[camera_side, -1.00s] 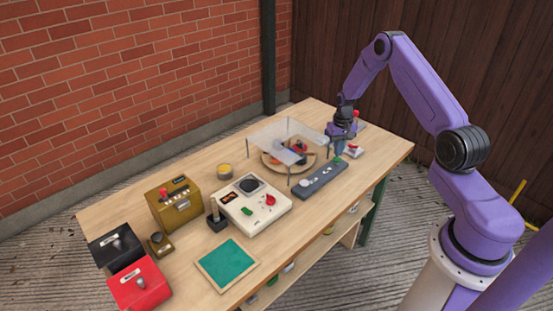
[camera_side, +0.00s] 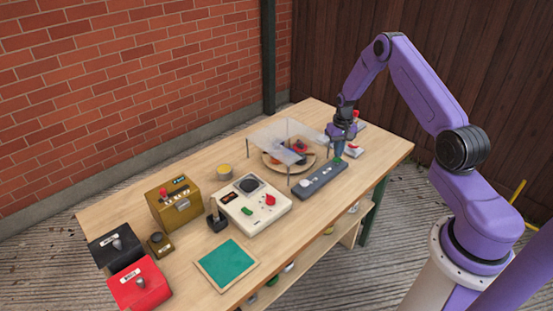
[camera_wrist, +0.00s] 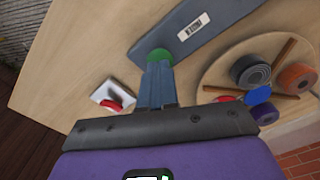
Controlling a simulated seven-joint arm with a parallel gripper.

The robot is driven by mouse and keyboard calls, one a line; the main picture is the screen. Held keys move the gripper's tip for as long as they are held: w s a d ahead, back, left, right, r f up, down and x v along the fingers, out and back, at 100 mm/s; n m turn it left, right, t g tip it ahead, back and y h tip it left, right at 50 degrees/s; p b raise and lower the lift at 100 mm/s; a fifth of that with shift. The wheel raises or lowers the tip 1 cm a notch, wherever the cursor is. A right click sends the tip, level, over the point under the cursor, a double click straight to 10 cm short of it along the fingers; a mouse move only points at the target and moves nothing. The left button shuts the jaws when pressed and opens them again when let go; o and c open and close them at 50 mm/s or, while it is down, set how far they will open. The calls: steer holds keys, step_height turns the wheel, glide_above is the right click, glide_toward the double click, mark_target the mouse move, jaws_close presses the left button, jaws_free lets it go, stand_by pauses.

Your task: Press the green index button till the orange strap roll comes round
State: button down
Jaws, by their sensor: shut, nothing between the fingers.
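The green index button (camera_wrist: 157,55) sits at the end of a grey-blue control bar (camera_side: 318,182). My gripper (camera_wrist: 156,70) is shut and empty, its fingertips right at the button and partly hiding it; I cannot tell how far it is pressed. In the side view my gripper (camera_side: 338,153) points down at that end of the bar. The round wooden turntable (camera_wrist: 222,62) has brown dividers. The orange strap roll (camera_wrist: 298,77) lies on it at the right in the wrist view, beside a grey roll (camera_wrist: 250,71). A blue roll (camera_wrist: 257,95) is nearer my gripper.
A clear cover on thin legs (camera_side: 283,137) stands over the turntable. A red knob on a white plate (camera_wrist: 114,102) is close beside my gripper. A cream control panel (camera_side: 254,205), brass box (camera_side: 174,205), red box (camera_side: 139,286) and green mat (camera_side: 227,264) stand further left.

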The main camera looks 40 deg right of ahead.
steer(key=shift+f, duration=0.25)
steer(key=shift+f, duration=0.3)
steer(key=shift+f, duration=0.7)
steer(key=shift+r, duration=2.9)
stand_by(2.3)
